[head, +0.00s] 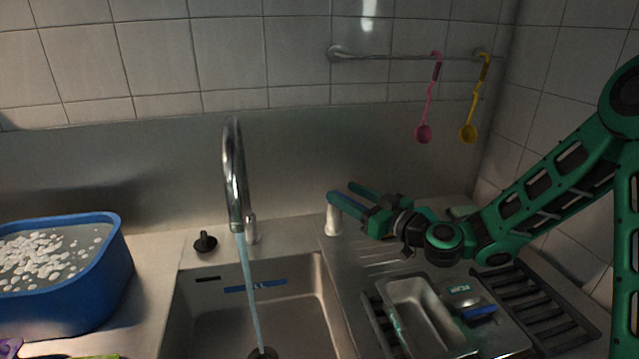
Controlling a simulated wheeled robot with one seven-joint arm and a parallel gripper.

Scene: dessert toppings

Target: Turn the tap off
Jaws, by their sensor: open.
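The chrome tap (236,175) rises in a tall arc behind the sink, and a stream of water (254,305) runs from its spout into the basin. A black knob (205,243) stands on the counter just left of the tap. A short pale cylinder (333,220) stands to the right of the tap; I cannot tell whether it belongs to the tap. My gripper (344,191) points left, right of the tap and apart from it, with its fingers open. Its near finger overlaps the top of the pale cylinder in the picture; contact cannot be told.
The steel sink (305,285) lies below the tap. A blue tub (75,305) of water with white pieces stands at the left. A metal tray (415,310) and dark racks (535,310) lie at the right. Pink (424,132) and yellow (468,132) spoons hang from a rail.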

